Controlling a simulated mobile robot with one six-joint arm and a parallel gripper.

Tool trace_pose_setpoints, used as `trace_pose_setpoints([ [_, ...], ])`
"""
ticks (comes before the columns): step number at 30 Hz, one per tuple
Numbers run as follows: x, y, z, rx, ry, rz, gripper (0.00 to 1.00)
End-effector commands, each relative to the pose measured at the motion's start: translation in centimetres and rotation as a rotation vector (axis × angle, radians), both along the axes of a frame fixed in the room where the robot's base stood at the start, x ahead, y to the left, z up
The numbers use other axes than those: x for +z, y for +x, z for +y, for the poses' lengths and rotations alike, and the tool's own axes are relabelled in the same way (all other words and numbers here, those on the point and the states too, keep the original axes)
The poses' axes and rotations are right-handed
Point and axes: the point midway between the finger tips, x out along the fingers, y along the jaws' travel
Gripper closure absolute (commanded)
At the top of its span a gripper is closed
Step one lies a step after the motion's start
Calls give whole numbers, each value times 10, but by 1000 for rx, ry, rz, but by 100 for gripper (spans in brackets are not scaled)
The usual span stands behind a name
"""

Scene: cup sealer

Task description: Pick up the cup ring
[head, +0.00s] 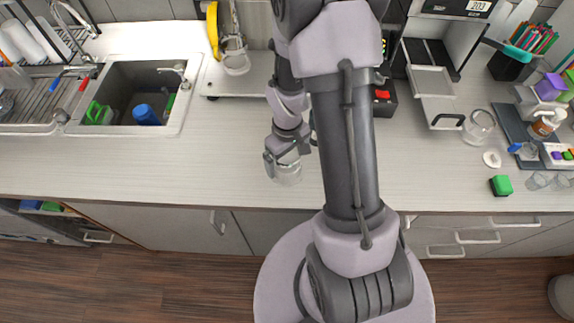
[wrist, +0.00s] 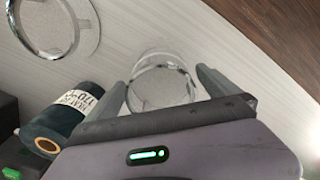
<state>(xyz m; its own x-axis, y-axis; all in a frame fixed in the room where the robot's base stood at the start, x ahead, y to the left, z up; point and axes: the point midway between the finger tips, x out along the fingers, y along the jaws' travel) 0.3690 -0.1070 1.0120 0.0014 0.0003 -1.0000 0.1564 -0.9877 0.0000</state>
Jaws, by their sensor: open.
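A silvery flat ring, which looks like the cup ring (wrist: 92,38), lies on the counter at the upper left of the wrist view, cut off by the frame edge. My arm seems to hide it in the head view. My gripper (wrist: 165,88) is open, its fingers on either side of a clear cup (wrist: 153,60). The ring is apart from the gripper, to its left in the wrist view. In the head view my gripper (head: 285,160) is low over the counter at the clear cup (head: 288,175). Whether the fingers touch the cup is unclear.
A dark labelled roll (wrist: 85,110) lies beside the left finger. The sealer's tray (head: 433,85) sticks out at the back right. A clear pitcher (head: 478,126), a small white ring (head: 492,159) and a green block (head: 501,185) stand right. The counter left of the gripper is clear.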

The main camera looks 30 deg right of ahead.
Motion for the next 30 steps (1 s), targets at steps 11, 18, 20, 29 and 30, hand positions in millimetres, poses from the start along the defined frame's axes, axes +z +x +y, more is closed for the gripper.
trace_pose_setpoints([
  [11,-20,0,0,-1,0,0,4],
  [18,-20,0,0,-1,0,0,51],
  [20,-20,0,0,-1,0,0,63],
  [29,-18,0,0,-1,0,-1,79],
  [30,-13,0,0,-1,0,-1,79],
])
